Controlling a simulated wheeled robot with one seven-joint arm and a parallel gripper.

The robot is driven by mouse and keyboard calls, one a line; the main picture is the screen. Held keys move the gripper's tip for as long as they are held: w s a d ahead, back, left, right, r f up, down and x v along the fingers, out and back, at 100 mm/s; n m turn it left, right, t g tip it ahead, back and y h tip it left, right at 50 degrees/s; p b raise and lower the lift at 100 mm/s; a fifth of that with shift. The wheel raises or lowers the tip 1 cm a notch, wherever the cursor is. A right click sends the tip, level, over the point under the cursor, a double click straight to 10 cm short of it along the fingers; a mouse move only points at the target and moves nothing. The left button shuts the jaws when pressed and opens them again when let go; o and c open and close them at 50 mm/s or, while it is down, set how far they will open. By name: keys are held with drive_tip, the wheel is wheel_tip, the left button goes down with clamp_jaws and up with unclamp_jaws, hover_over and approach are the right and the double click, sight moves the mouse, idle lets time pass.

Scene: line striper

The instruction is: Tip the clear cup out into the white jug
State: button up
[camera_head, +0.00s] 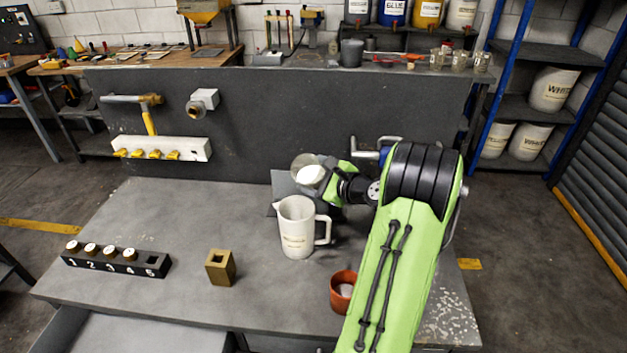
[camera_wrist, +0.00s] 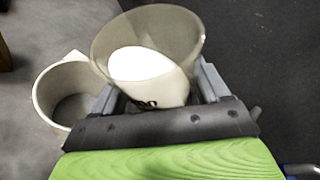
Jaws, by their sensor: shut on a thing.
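The clear cup (camera_head: 301,161) is held in my gripper (camera_head: 326,180), above and just behind the white jug (camera_head: 296,238) in the head view. In the wrist view the clear cup (camera_wrist: 190,38) sits between the two fingers of my gripper (camera_wrist: 155,92), with a white mass inside it. Its exact tilt is hard to tell. The white jug stands upright on the grey bench, handle to the right. In the wrist view the jug (camera_wrist: 42,98) is open-topped, left of the cup and apart from it, with a grey inside.
A reddish-brown cup (camera_head: 337,298) stands right of the jug, close to my arm. A brass block (camera_head: 220,268) and a numbered black rack (camera_head: 115,262) with white-topped pieces lie to the left. A dark upright panel (camera_head: 300,110) backs the bench. The bench's left middle is clear.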

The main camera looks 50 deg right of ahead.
drive_tip(key=shift+d+f+n+t+h+b, duration=0.15)
drive_tip(key=shift+n+b, duration=0.35)
drive_tip(key=shift+b, duration=0.95)
drive_tip(key=shift+n+t+h+b, duration=0.2)
drive_tip(key=shift+n+b, duration=0.3)
drive_tip(key=shift+b, duration=0.9)
drive_tip(key=shift+n+t+h+b, duration=0.25)
drive_tip(key=shift+n+h+b, duration=0.1)
drive_tip(key=shift+n+b, duration=1.45)
idle(3.3)
